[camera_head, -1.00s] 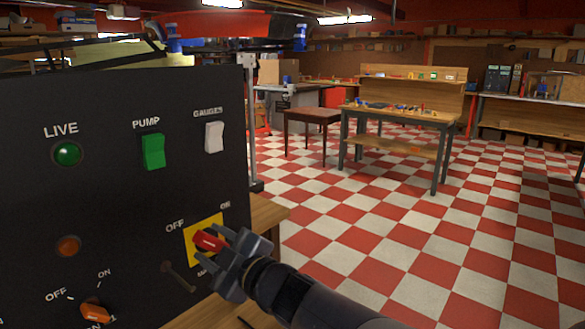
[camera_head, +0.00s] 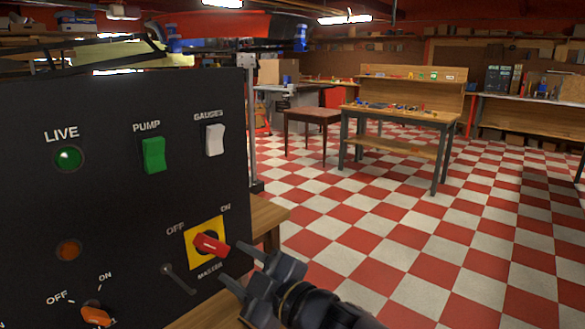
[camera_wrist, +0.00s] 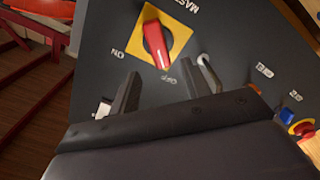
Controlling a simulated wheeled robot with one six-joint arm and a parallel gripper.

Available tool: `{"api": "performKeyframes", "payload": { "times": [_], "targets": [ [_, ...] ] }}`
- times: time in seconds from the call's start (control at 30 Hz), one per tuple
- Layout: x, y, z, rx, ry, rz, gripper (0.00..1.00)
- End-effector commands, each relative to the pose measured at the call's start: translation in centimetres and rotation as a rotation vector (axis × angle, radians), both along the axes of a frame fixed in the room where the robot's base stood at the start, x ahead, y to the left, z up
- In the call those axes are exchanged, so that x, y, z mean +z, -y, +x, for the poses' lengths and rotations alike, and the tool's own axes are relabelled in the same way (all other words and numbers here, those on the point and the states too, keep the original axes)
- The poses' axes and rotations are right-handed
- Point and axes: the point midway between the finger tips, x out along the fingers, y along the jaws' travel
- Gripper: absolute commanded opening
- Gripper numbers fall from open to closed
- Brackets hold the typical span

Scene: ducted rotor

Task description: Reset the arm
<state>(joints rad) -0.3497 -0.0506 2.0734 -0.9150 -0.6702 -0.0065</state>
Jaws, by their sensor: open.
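A black control panel (camera_head: 110,200) fills the left of the head view. Its red rotary switch (camera_head: 211,244) sits on a yellow plate between OFF and ON labels. The red switch also shows in the wrist view (camera_wrist: 156,44), ahead of the fingers. My gripper (camera_head: 244,266) is open and empty, just right of and below the red switch and apart from it. Its two fingers also show in the wrist view (camera_wrist: 160,92), spread with a gap between them.
The panel also bears a green LIVE lamp (camera_head: 68,158), a green PUMP switch (camera_head: 153,155), a white GAUGES switch (camera_head: 215,140), a metal toggle lever (camera_head: 179,279) and an orange knob (camera_head: 96,315). Open checkered floor (camera_head: 400,230) lies to the right, with workbenches (camera_head: 400,118) behind.

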Motion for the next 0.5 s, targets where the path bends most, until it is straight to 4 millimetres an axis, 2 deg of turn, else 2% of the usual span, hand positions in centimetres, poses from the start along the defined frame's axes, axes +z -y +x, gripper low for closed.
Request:
{"api": "performKeyframes", "payload": {
  "times": [0.4, 0.5],
  "targets": [
    [-0.1, -5.9, 4.9, 0.003, 0.000, 0.000, 0.45],
    [0.7, -5.6, 4.9, -0.001, -0.077, 0.064, 0.45]
  ]
}}
